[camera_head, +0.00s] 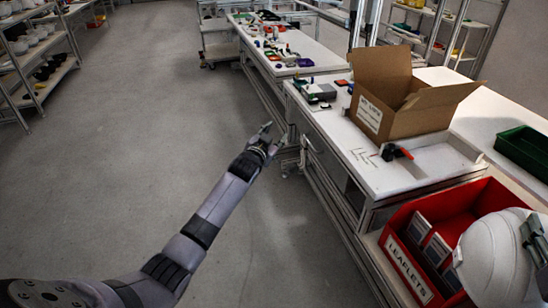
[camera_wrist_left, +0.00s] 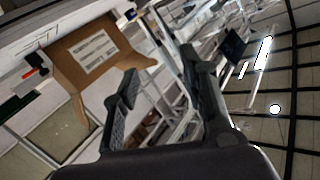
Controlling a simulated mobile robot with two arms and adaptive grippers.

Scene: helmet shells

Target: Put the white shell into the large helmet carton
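The white shell (camera_head: 492,262) is at the lower right of the head view, cut off by the frame and overlapping the red leaflets bin. My right gripper (camera_head: 533,238) is at the shell's right side, partly out of frame; whether its fingers close on the shell is unclear. The open cardboard carton (camera_head: 403,118) stands on the white bench, flaps spread. The carton also shows in the left wrist view (camera_wrist_left: 75,75), with its label. My left gripper (camera_head: 269,141) is over the floor left of the bench, apart from the carton. Its fingers (camera_wrist_left: 160,85) are spread and empty.
The red leaflets bin (camera_head: 403,267) holds grey packets. An orange-and-black tool (camera_head: 397,152) lies in front of the carton. A green tray (camera_head: 525,151) is at right. Small parts lie farther along the benches. Shelves (camera_head: 35,65) stand at left; the floor between is clear.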

